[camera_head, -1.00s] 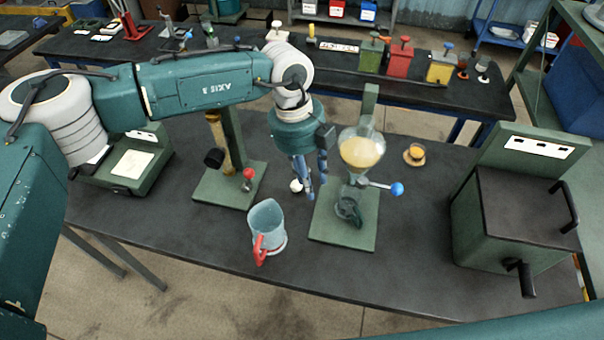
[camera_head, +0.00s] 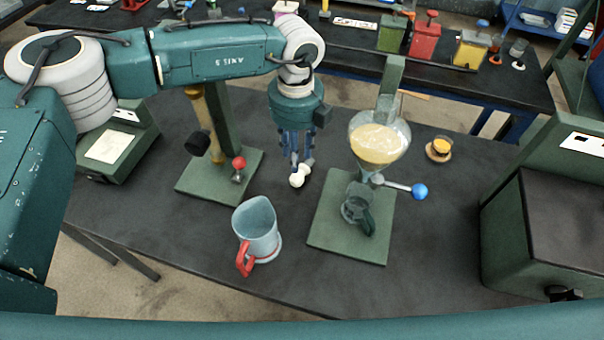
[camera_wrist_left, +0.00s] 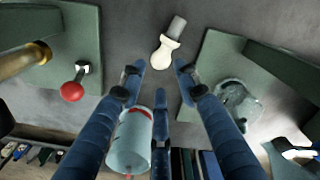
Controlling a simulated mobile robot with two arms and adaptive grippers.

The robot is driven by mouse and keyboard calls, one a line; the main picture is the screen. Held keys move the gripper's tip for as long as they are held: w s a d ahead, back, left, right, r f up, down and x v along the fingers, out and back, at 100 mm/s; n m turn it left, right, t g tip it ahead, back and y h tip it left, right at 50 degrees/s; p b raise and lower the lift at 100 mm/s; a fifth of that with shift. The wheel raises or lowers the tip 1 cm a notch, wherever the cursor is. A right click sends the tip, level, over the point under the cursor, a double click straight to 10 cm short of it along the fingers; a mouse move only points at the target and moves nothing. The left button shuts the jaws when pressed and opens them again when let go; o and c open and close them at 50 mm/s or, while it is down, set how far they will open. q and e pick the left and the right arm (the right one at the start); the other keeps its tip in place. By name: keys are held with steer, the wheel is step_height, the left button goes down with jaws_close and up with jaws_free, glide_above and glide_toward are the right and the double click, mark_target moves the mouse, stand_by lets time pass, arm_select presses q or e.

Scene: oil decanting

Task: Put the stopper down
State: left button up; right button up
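The stopper (camera_head: 299,177), a pale knob with a grey plug end, lies on its side on the dark table (camera_head: 300,207), between two green stands. It also shows in the left wrist view (camera_wrist_left: 164,52), just beyond the fingertips. My left gripper (camera_head: 298,160) points down over it. Its three blue fingers are spread, with nothing between the tips (camera_wrist_left: 158,78), and the stopper looks free of them. Whether a fingertip still touches it is hard to tell. A glass funnel (camera_head: 379,143) holding yellow oil stands to the right. My right gripper is out of view.
A clear jug (camera_head: 257,225) with a red handle stands in front. The funnel's stand (camera_head: 327,232) has a blue-knobbed lever (camera_head: 420,191). A stand with a red knob (camera_head: 239,163) is on the left.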

mark_target(297, 176)
arm_select(q)
steer(key=f, duration=0.2)
steer(key=f+b, duration=0.1)
steer(key=shift+s+a+f, duration=0.1)
steer(key=shift+s+f, duration=0.15)
step_height(297, 176, down, 5)
steer(key=shift+b, duration=0.75)
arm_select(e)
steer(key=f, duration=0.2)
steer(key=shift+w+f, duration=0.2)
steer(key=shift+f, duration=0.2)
arm_select(q)
steer(key=shift+c, duration=0.5)
jaws_close()
